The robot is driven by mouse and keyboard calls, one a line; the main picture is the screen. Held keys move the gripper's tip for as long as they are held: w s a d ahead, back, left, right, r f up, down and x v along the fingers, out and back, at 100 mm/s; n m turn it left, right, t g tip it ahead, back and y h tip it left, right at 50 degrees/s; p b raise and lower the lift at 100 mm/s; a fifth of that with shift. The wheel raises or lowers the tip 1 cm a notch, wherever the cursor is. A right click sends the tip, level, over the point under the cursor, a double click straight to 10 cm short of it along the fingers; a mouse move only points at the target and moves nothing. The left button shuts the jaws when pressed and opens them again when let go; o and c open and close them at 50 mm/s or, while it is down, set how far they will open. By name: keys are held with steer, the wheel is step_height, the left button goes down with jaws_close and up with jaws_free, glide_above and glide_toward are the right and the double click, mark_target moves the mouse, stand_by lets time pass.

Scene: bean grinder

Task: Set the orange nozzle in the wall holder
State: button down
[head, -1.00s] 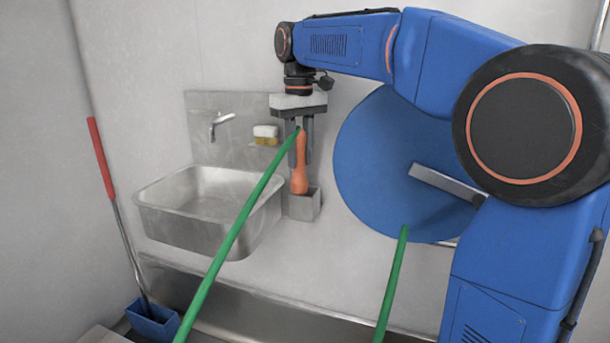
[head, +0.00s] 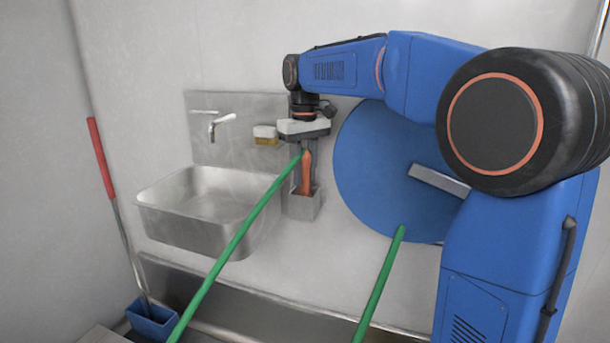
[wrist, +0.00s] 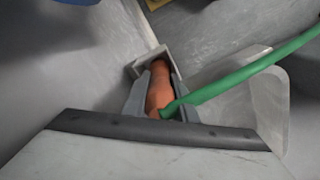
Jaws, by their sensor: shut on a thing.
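The orange nozzle (head: 306,172) stands upright with its lower end inside the mouth of the grey metal wall holder (head: 304,206). A green hose (head: 250,211) runs from its upper part down to the lower left. My gripper (head: 305,180) points down with its fingers on both sides of the nozzle, shut on it just above the holder. In the wrist view the nozzle (wrist: 159,86) lies between the fingers and its far end reaches into the holder (wrist: 150,62). Its tip is hidden by the holder walls, so I cannot tell whether it rests on the bottom.
A steel sink (head: 205,210) with a tap (head: 220,120) is left of the holder. A soap dish with a sponge (head: 266,133) is on the wall near my gripper. A blue round hose reel (head: 375,170) is at right. A red-handled brush (head: 100,158) stands at far left.

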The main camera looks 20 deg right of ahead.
steer(key=shift+w+d+f, duration=0.15)
steer(key=shift+f, duration=0.2)
steer(key=shift+f, duration=0.55)
steer(key=c, duration=1.4)
jaws_free()
steer(key=shift+c, duration=0.2)
step_height(320, 180, up, 13)
steer(key=shift+r, duration=0.1)
